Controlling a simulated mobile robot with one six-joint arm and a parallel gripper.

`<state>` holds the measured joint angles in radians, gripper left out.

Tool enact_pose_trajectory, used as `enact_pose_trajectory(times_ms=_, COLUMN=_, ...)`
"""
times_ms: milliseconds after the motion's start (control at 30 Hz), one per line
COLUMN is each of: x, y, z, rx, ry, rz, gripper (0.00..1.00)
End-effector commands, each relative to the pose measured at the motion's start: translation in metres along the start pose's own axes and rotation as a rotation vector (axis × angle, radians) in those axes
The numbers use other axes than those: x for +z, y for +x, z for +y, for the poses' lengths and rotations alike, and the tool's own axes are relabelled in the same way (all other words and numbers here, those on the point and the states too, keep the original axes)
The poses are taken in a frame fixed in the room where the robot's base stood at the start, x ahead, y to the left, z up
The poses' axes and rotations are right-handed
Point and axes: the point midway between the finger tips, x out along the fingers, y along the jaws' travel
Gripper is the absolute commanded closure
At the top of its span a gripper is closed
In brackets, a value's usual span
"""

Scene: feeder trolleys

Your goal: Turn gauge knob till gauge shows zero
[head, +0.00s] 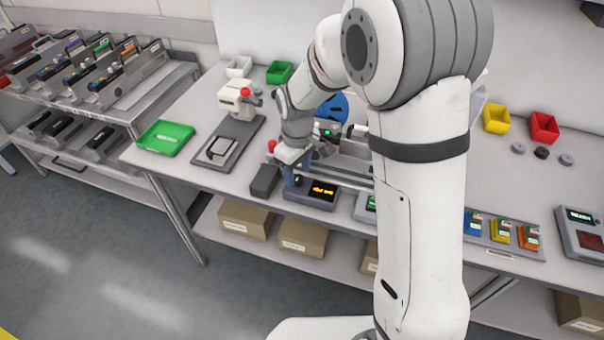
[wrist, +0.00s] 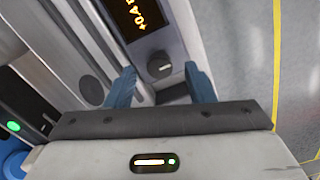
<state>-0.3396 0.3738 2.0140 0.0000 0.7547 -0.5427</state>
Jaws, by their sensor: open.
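The gauge (head: 310,199) is a dark box with an amber display at the front edge of the bench; the digits are too small to read in the head view. In the wrist view its display (wrist: 138,16) is rotated and cut by the top edge; it seems to start with +0.4. The round dark gauge knob (wrist: 160,65) has a pale mark and lies between the blue fingertips. My gripper (wrist: 160,71) is open, with a gap visible on each side of the knob. In the head view my gripper (head: 292,178) is at the left end of the gauge, hiding the knob.
A grey rail fixture lies behind the gauge, with a dark block (head: 265,181) to its left. Coloured boxes (head: 501,231) lie in a tray at the right. My arm hides part of the bench.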

Motion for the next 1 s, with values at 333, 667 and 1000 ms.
enact_pose_trajectory(times_ms=333, x=0.001, y=0.021, z=0.001, rx=0.000, ry=0.002, rz=0.000, gripper=0.51)
enact_pose_trajectory(times_ms=667, x=0.001, y=0.021, z=0.001, rx=0.000, ry=0.003, rz=0.001, gripper=0.66)
enact_pose_trajectory(times_ms=1000, x=0.001, y=0.021, z=0.000, rx=-0.001, ry=0.003, rz=0.000, gripper=0.94)
